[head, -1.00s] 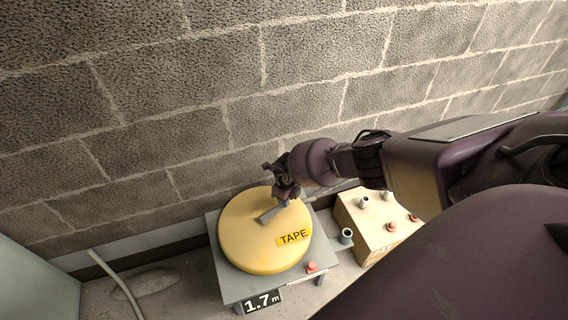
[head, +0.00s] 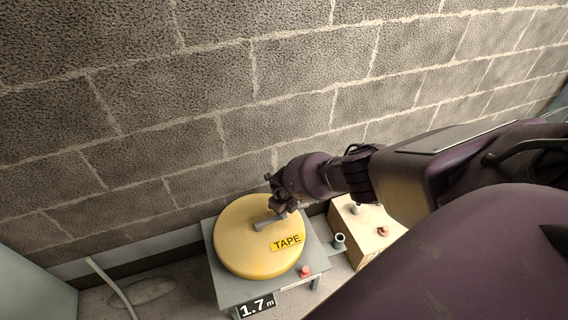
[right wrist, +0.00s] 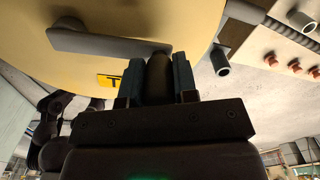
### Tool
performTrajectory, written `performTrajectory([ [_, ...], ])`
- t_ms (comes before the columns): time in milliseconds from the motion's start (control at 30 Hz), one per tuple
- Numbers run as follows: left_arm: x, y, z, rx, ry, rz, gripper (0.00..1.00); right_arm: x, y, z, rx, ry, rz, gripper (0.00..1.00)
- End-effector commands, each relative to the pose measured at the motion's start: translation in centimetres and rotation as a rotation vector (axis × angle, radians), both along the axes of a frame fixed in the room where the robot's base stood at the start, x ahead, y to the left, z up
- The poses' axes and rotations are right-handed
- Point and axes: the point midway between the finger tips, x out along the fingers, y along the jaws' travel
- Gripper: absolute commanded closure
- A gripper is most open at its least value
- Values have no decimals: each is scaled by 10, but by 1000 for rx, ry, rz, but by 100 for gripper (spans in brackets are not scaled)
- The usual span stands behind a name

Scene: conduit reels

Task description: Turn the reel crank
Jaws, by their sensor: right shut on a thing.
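The yellow round reel (head: 240,250) marked TAPE lies flat on a grey stand (head: 232,290) near the wall. Its grey crank arm (head: 267,225) runs from near the middle of the top toward the right rim. My right gripper (head: 281,206) is over the arm's outer end, partly hiding it. In the right wrist view the crank arm (right wrist: 105,42) leads to an upright dark handle (right wrist: 158,72). The two fingers are shut on this handle, one on each side.
A tan box (head: 368,245) with red knobs is farther right. The block wall (head: 170,120) rises close behind.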

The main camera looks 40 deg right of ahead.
Motion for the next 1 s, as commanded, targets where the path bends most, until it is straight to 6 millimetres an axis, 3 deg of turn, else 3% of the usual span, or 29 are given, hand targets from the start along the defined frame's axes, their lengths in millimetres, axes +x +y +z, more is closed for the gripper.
performTrajectory([
  [100,0,0,0,1,1,1,57,-3,1,-2,-1,8,4,100],
  [133,0,0,0,1,1,1,57,-3,1,-2,-1,8,4,68],
  [267,0,1,0,1,1,0,57,-2,1,-2,0,6,3,48],
  [633,2,2,6,4,-9,-2,57,0,0,6,0,-1,2,48],
  [1000,8,0,42,0,-59,2,57,4,1,73,0,-10,4,48],
])
